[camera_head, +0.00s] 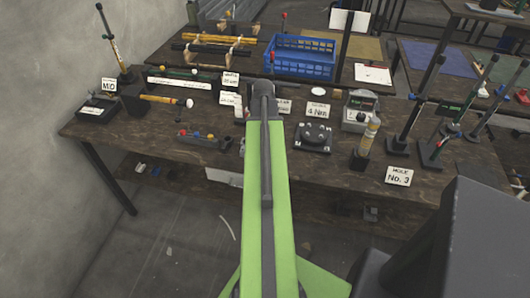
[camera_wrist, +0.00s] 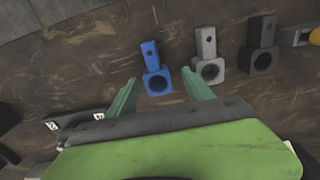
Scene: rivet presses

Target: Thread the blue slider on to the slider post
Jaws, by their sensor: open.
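In the wrist view the blue slider (camera_wrist: 155,72) lies on the brown worktop, a block with a round hole at its near end and a narrower arm pointing away. My gripper (camera_wrist: 159,78) is open and empty, with one green finger on each side of the blue slider in the picture. I cannot tell its height above the slider. In the head view my arm hides the gripper and the blue slider. Several upright posts stand at the right of the bench, one a dark post (camera_head: 415,103) on a square base. I cannot tell which is the slider post.
A grey slider (camera_wrist: 207,62) and a darker slider (camera_wrist: 261,48) lie right of the blue one. The head view shows a blue crate (camera_head: 299,57), a fixture block (camera_head: 313,138) and a glue-like bottle (camera_head: 368,137) in a stand.

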